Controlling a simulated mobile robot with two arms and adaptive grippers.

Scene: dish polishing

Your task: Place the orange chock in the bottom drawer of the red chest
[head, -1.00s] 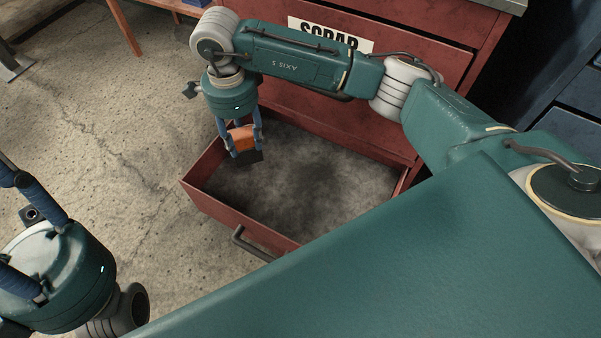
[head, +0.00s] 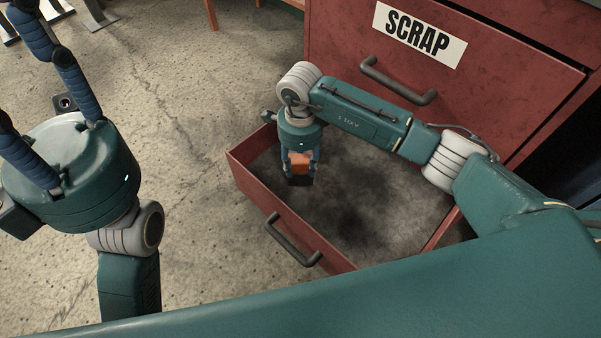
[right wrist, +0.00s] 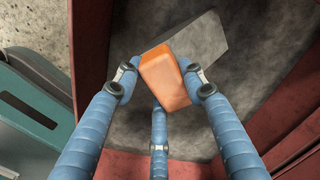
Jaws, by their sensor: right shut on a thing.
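The orange chock (head: 301,160), an orange block with a dark grey part, is held in my right gripper (head: 300,168). The right wrist view shows the chock (right wrist: 165,78) between my blue fingers. My right gripper points down over the left part of the open drawer (head: 255,192); its exact height above the drawer floor is hard to tell. The drawer belongs to the red chest (head: 345,40) and is pulled well out. My left gripper (head: 22,75) is at the left; its visible fingers stand apart with nothing seen between them, tips partly cut off.
The drawer above carries a SCRAP label (head: 420,35) and a dark handle (head: 398,82), and is closed. The open drawer's handle (head: 292,240) faces the front. The drawer floor looks empty. Bare concrete floor lies to the left.

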